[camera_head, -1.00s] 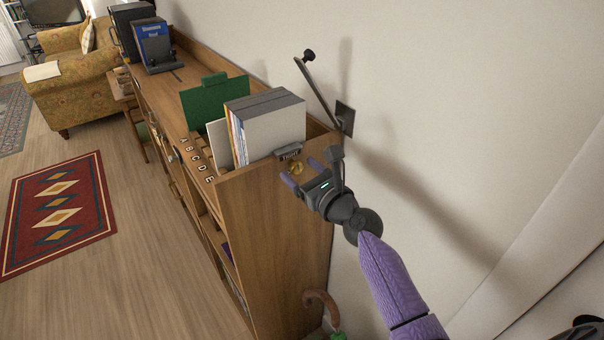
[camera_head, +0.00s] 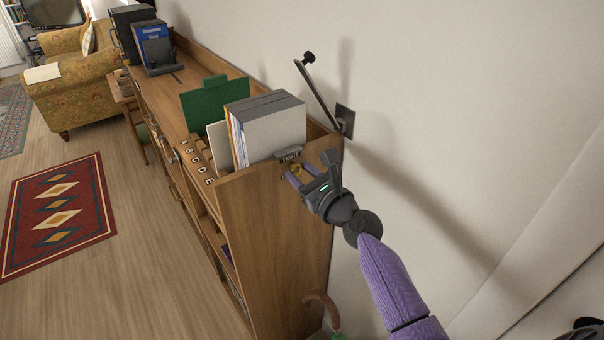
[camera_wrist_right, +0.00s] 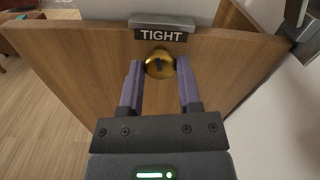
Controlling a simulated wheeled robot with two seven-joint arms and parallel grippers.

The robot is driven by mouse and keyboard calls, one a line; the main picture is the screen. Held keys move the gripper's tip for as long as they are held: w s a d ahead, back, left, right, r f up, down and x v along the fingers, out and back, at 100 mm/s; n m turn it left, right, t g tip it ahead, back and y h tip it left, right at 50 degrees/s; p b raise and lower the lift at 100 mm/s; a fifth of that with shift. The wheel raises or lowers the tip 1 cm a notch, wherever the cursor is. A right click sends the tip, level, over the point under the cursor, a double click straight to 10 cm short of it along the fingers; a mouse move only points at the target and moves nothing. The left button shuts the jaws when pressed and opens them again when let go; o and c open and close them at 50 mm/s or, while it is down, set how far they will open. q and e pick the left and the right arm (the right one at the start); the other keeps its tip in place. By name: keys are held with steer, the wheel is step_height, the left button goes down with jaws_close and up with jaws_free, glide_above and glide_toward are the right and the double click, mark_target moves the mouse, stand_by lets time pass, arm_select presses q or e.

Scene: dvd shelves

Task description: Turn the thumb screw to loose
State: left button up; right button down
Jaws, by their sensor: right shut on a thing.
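The brass thumb screw (camera_wrist_right: 159,62) is on the wooden end panel of the shelf, just below a dark label (camera_wrist_right: 161,34) that reads TIGHT. A dark mark shows on the screw's round face. In the head view the screw (camera_head: 297,174) is small and partly covered by my fingers. My right gripper (camera_wrist_right: 160,70) has its purple fingers on either side of the screw and is shut on it. In the head view the right gripper (camera_head: 298,175) reaches the panel from the lower right.
The shelf top (camera_head: 208,103) holds grey cases (camera_head: 275,130) and a green divider (camera_head: 208,102) near the screw. A dark metal arm (camera_head: 318,92) is mounted on the wall behind. A brown curved handle (camera_head: 320,298) stands low beside the panel.

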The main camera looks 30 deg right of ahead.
steer(key=n, duration=0.9)
steer(key=shift+n, duration=0.3)
steer(key=n, duration=0.4)
steer(key=shift+n+b, duration=0.3)
steer(key=n, duration=0.4)
steer(key=shift+n, duration=0.3)
steer(key=n+p, duration=0.1)
steer(key=n, duration=0.2)
steer(key=shift+n, duration=0.3)
steer(key=n+p, duration=0.1)
steer(key=n, duration=0.2)
steer(key=shift+n, duration=0.3)
steer(key=n+p, duration=0.1)
steer(key=n, duration=0.3)
steer(key=shift+p, duration=0.35)
steer(key=shift+f+n+p, duration=0.1)
steer(key=shift+n+p, duration=0.3)
steer(key=shift+n, duration=1.4)
